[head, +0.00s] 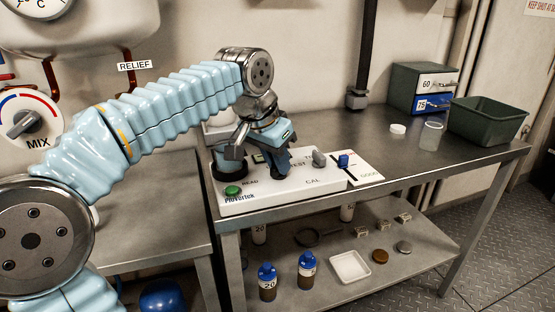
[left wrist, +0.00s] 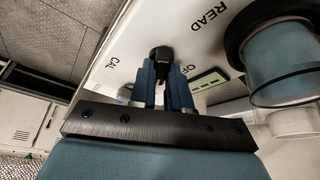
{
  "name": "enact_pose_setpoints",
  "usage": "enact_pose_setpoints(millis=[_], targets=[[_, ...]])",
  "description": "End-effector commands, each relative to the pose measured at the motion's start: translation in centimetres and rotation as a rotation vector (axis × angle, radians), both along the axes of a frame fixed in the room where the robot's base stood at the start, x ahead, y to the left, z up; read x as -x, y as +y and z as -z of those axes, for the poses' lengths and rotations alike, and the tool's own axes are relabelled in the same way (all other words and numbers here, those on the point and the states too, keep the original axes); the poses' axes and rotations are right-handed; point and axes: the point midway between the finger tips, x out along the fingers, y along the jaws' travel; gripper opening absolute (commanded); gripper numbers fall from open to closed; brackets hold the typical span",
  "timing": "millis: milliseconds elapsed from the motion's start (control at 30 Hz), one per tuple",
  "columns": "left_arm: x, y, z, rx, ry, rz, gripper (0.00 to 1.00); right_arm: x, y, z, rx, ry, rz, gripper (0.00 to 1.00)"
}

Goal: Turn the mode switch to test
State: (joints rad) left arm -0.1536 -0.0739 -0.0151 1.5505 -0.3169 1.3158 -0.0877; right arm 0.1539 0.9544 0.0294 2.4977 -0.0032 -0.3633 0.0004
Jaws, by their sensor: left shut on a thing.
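The white meter box (head: 240,205) stands on the metal bench, with READ, TEST and CAL printed on its top in the head view. My left gripper (head: 277,160) reaches down onto it and covers the switch there. In the left wrist view the mode switch is a small black knob (left wrist: 161,54) with READ, CAL and a partly covered OFF around it. My left gripper's blue fingers (left wrist: 163,80) are shut on this knob. Which label the knob points to cannot be told. My right gripper is in neither view.
A blue sample cup (left wrist: 285,65) in a black ring is close beside my fingers. A green bin (head: 490,120) stands at the right of the bench.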

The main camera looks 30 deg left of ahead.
Motion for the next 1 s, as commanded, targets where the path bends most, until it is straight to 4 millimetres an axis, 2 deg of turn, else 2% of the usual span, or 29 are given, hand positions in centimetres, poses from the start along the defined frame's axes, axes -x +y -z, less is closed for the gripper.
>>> enact_pose_setpoints(millis=[33, 200, 467, 567, 667, 1000], targets=[[-0.1, 0.1, -0.2, -0.001, -0.005, -0.002, 0.18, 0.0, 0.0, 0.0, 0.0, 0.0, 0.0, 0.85], [0.0, 0.0, -0.1, 0.0, -0.004, -0.001, 0.43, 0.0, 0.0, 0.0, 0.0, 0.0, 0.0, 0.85], [0.0, 0.0, -0.1, 0.0, -0.002, -0.001, 0.43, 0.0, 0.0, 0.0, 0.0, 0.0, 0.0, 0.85], [0.2, 0.0, -0.7, -0.001, -0.002, 0.0, 0.43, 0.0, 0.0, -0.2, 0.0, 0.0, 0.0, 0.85], [0.8, 0.1, -2.3, 0.0, -0.005, 0.0, 0.43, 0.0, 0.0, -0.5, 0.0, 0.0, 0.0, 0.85], [3.8, 0.7, -9.9, 0.0, -0.005, 0.0, 0.43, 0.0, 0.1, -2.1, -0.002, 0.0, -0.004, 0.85]])
